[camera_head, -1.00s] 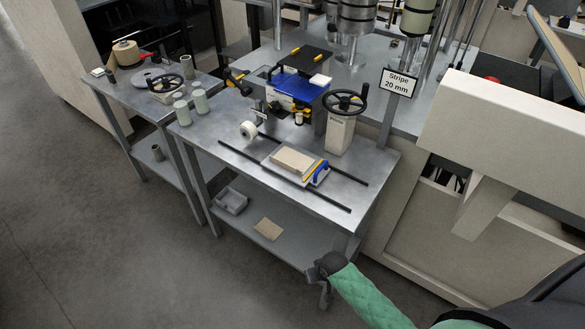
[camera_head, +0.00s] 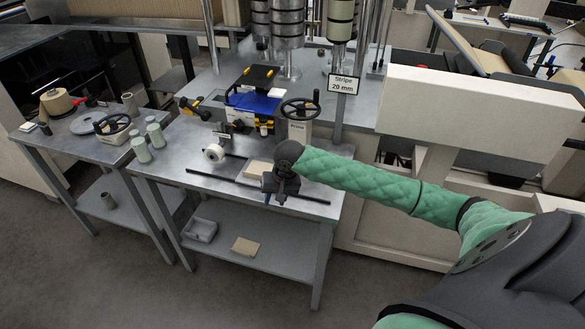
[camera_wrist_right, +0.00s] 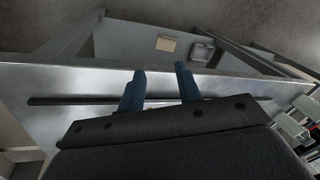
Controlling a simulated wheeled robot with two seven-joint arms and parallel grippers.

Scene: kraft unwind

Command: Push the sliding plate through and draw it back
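The sliding plate lies on the metal table between two thin black rails. In the head view a pale tan block (camera_head: 258,168) on it shows just left of my right gripper. The plate's blue handle and yellow strip are hidden behind that gripper. My right gripper (camera_head: 274,197) is over the table's front right part, near the front rail (camera_head: 225,183), fingers pointing down. In the right wrist view its two blue fingers (camera_wrist_right: 160,70) are apart with nothing between them. The front rail (camera_wrist_right: 80,101) runs behind them. My left gripper is not in view.
A blue-topped device (camera_head: 255,103), a handwheel post (camera_head: 300,120) and a "Stripe 20 mm" sign (camera_head: 343,84) stand behind. A grey tray (camera_head: 200,230) and a tan pad (camera_head: 245,246) are on the lower shelf.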

